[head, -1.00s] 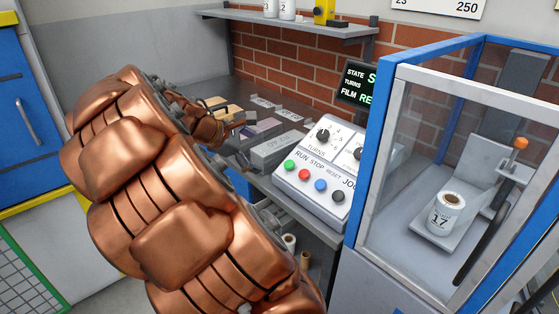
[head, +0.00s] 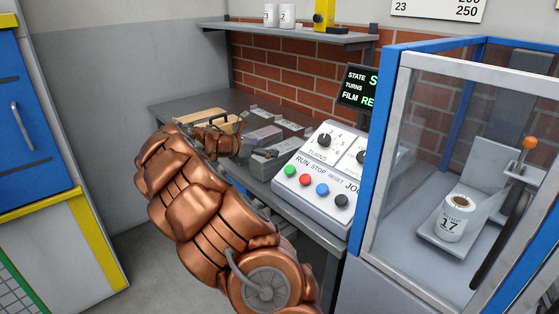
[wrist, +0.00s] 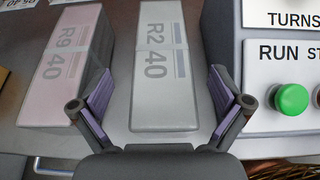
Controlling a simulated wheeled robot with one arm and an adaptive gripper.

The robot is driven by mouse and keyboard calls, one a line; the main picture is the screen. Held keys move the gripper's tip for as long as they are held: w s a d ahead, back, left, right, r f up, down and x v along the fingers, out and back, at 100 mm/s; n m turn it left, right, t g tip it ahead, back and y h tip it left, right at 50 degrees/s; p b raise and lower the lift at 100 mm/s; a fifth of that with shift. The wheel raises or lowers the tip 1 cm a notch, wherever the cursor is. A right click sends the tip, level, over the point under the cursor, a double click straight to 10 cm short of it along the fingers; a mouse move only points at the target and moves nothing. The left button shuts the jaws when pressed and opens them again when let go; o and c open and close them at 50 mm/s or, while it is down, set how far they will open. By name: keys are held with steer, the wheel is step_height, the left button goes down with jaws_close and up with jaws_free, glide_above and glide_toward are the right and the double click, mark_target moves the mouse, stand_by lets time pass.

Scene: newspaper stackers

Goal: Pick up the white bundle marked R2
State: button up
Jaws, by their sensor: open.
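The white bundle marked R2 40 (wrist: 158,72) lies flat on the grey bench, in the middle of the wrist view. My gripper (wrist: 160,78) is open and empty, with one finger on each side of the R2 bundle's near part in the picture. I cannot tell how far the fingertips are above the bench. In the head view my gripper (head: 228,138) is partly hidden behind my copper arm.
A pinkish bundle marked R9 40 (wrist: 67,66) lies close left of R2, near my left finger. The control panel (head: 318,172), with its green button (wrist: 291,97), stands close right. A blue-framed glass cabinet (head: 380,140) stands farther right. A shelf (head: 290,32) hangs above.

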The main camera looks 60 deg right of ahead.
mark_target(279, 149)
steer(key=shift+x, duration=2.55)
steer(key=shift+c, duration=0.4)
steer(key=c, duration=1.8)
